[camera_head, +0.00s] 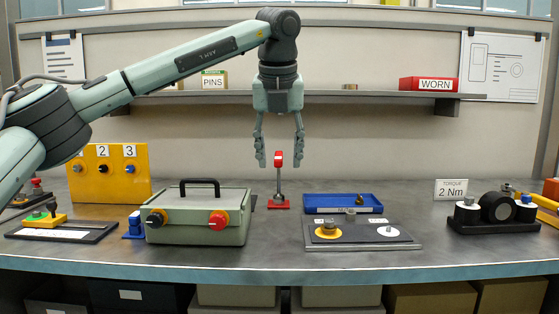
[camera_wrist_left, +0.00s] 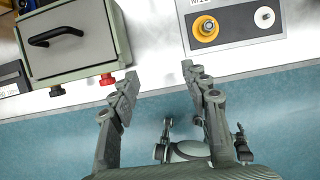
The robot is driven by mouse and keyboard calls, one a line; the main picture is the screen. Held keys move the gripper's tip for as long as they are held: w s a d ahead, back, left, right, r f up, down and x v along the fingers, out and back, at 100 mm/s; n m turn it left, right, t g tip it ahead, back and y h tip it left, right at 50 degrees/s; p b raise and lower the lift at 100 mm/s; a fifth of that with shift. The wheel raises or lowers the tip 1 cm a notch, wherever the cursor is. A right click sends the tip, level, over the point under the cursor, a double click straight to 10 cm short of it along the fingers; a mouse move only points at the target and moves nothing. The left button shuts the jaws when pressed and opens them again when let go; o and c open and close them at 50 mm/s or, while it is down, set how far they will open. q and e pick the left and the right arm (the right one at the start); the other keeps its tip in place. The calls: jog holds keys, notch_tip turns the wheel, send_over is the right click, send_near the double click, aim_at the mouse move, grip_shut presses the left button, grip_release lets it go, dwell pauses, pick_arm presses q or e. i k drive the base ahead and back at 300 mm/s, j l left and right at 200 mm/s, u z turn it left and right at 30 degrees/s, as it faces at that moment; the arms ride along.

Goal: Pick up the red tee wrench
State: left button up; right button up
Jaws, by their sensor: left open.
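The red tee wrench (camera_head: 278,159) stands upright in the head view, its grey stem rising from a red base (camera_head: 279,204) on the bench. My left gripper (camera_head: 279,160) points down, open and empty. In the head view its fingertips appear on either side of the wrench's red top. In the left wrist view the open fingers (camera_wrist_left: 161,85) show over the bench's front edge, so the gripper seems nearer to me than the wrench. The wrench does not show in the wrist view.
A green box (camera_head: 197,220) with a black handle stands left of the wrench. A blue tray (camera_head: 343,203) and a grey panel (camera_head: 362,236) with a yellow ring lie to the right. A shelf (camera_head: 300,97) runs behind.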

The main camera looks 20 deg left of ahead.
aim_at(278, 198)
jog(key=i+j, duration=0.2)
jog(key=i, duration=0.25)
jog(key=i+j, duration=0.2)
jog(key=i, duration=0.3)
